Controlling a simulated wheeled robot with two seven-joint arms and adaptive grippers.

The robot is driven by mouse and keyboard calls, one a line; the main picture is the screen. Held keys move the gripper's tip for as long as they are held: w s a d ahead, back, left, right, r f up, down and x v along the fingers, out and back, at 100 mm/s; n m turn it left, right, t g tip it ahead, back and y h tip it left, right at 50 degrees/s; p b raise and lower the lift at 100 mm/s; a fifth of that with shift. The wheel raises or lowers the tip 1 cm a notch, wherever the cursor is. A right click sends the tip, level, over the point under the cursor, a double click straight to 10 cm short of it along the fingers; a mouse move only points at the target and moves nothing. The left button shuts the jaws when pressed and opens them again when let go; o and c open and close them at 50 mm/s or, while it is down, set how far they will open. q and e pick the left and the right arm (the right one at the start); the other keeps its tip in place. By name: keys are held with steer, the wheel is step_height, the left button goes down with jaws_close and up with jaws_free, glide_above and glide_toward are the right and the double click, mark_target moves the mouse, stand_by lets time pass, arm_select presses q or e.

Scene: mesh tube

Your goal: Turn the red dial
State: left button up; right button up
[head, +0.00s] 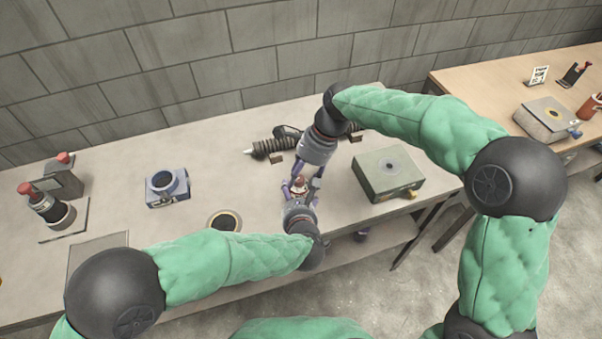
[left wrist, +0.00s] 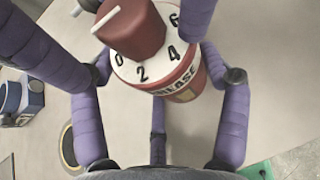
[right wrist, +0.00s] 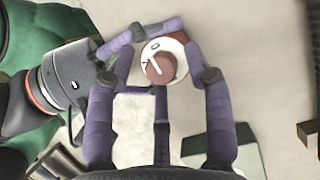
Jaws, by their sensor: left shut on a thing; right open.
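The red dial (left wrist: 132,28) has a white pointer line and sits on a white number ring (left wrist: 150,68) on top of a red can (left wrist: 188,82) with a partly hidden label. The dial also shows in the right wrist view (right wrist: 160,68) and small in the head view (head: 299,183). My left gripper (left wrist: 157,62) is shut on the can, its fingers on either side below the ring. My right gripper (right wrist: 158,58) is open, with its fingers on either side of the dial. I cannot tell whether they touch it. The arms partly hide the can in the head view.
On the grey table stand a green-grey box (head: 388,172), a blue-grey device (head: 167,187), a black ribbed tube (head: 274,146) and a round ring (head: 224,221). A red-knobbed device (head: 48,205) stands at the left. A wooden table (head: 480,75) is at the right.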

arm_select(q)
steer(key=shift+f, duration=0.1)
arm_select(e)
jaws_close()
steer(key=shift+a+r+n, duration=0.1)
steer(key=shift+n, duration=0.2)
arm_select(q)
steer(key=shift+d, duration=0.15)
arm_select(e)
steer(key=n, duration=0.2)
steer(key=n+g+h, duration=0.1)
steer(key=n, duration=0.2)
steer(key=shift+w+a+g, duration=0.15)
steer(key=shift+a+g, duration=0.05)
steer(key=shift+g, duration=0.1)
steer(key=n+h, duration=0.1)
steer(key=n, duration=0.2)
steer(key=n+g+h, duration=0.1)
steer(key=n, duration=0.2)
stand_by(0.3)
jaws_free()
steer(key=shift+d, duration=0.1)
